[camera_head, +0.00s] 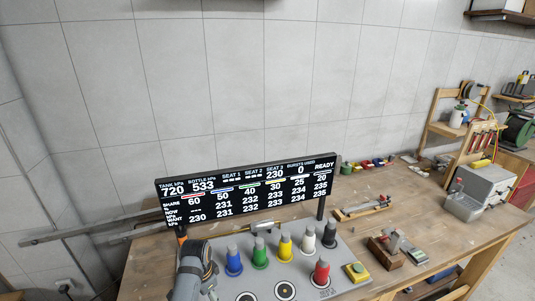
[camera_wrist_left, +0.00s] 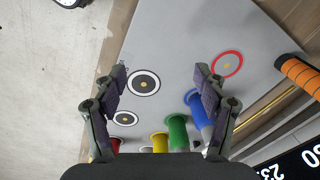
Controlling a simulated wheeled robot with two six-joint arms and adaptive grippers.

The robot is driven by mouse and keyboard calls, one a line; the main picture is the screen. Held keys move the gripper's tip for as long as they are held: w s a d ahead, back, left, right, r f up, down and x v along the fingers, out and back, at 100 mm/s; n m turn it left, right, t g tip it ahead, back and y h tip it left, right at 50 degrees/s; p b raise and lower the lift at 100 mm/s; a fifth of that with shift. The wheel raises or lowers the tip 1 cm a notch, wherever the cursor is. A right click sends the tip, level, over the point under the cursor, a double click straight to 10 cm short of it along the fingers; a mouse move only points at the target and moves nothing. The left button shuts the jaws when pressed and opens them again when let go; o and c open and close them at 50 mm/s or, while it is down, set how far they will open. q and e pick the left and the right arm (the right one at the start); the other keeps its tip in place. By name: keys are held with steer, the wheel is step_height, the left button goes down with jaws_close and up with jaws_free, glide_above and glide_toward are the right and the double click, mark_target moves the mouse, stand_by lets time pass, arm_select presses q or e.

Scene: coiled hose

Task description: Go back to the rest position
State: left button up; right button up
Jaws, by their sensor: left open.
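My left gripper (camera_wrist_left: 160,78) is open in the left wrist view, with nothing between its fingers. It hangs above a grey panel (camera_wrist_left: 185,50). In the head view my left arm (camera_head: 192,268) comes in at the lower left, over the panel's left end; its fingers are not clear there. My right gripper is in neither view. On the panel stand coloured pieces: blue (camera_head: 233,262), green (camera_head: 260,253), yellow (camera_head: 285,246), white (camera_head: 308,240), black (camera_head: 329,236) and red (camera_head: 321,273). The blue piece (camera_wrist_left: 198,112) shows near the right finger in the wrist view.
A black display board (camera_head: 248,190) stands behind the panel. An orange-banded handle (camera_wrist_left: 300,75) is at the wrist view's right. A yellow-green button box (camera_head: 357,271), a wooden block (camera_head: 385,252) and a grey metal box (camera_head: 466,205) stand on the wooden bench (camera_head: 430,225).

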arm_select(q)
steer(key=s+a+r+n+t, duration=0.1)
steer(key=s+a+r+n, duration=0.15)
steer(key=s, duration=0.45)
steer(key=s+a+r+n+t, duration=0.1)
steer(key=s+n, duration=0.2)
steer(key=s, duration=0.5)
steer(key=s+a+r+n+t, duration=0.1)
steer(key=s+a+n, duration=0.1)
steer(key=s, duration=0.5)
steer(key=s+a+f+g+b, duration=0.15)
steer(key=f+b, duration=0.25)
steer(key=f, duration=1.3)
steer(key=s+a+f+b, duration=0.15)
steer(key=f+b, duration=0.25)
steer(key=f, duration=1.4)
steer(key=s+a+f+g+b, duration=0.1)
steer(key=s+f+b, duration=0.4)
steer(key=s+f, duration=1.2)
step_height(320, 180, down, 4)
steer(key=shift+s+r+n+y, duration=0.1)
steer(key=shift+s+n+y, duration=0.15)
steer(key=shift+n+y, duration=0.2)
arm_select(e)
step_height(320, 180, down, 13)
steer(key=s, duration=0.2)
